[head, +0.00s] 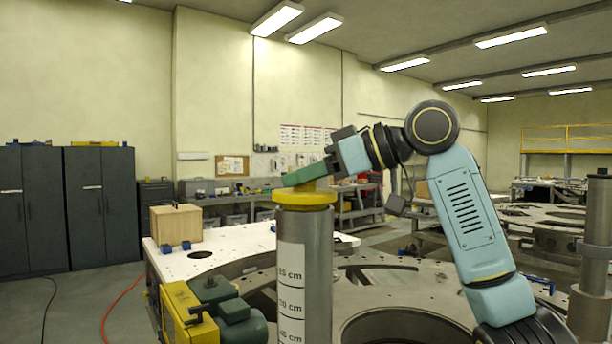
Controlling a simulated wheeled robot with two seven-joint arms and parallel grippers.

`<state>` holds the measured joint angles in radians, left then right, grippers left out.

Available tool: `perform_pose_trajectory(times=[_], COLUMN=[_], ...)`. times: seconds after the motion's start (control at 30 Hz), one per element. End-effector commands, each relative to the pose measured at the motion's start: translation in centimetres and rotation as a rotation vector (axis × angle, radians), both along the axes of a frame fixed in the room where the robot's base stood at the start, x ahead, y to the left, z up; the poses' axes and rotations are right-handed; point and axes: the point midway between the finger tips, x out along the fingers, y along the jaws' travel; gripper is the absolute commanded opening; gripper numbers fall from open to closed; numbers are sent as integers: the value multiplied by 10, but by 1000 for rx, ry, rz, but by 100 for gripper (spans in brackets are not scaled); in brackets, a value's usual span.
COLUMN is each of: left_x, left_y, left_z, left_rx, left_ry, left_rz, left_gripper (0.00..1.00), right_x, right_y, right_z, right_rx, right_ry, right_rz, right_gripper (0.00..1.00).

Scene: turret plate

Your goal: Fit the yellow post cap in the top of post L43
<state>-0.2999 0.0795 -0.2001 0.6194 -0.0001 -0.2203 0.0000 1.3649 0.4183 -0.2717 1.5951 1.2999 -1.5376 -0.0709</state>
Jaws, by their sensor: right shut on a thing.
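A grey upright post (318,235) with a white centimetre scale stands in the foreground; no L43 mark can be read on it. The yellow post cap (304,197) is at the top of this post, its wide flange level and in line with the post. Whether the flange touches the rim or a small gap remains, I cannot tell. My right gripper (307,176), with green fingers, reaches in from the right and is shut on the cap's upper part, partly hiding it. My left gripper is not in view.
A turret plate (400,285) with large round openings spreads around and behind the post. A yellow and green device (190,312) stands close at the lower left. A wooden box (176,224) sits on a white surface behind. Another grey post (597,240) stands at the right edge.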

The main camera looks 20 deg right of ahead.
Motion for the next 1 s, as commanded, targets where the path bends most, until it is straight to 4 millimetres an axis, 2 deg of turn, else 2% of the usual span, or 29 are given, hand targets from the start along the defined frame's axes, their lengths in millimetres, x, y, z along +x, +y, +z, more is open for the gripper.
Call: perform_pose_trajectory(times=[0.3,1.0], left_x=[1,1], left_y=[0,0], left_z=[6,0], left_rx=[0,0], left_ry=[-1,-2], left_rz=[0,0], left_gripper=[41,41], right_x=[0,0], right_y=[-1,-1], right_z=[1,-7], right_rx=[1,1], right_ry=[-1,-1], right_rz=[-1,-1], right_gripper=[4,4])
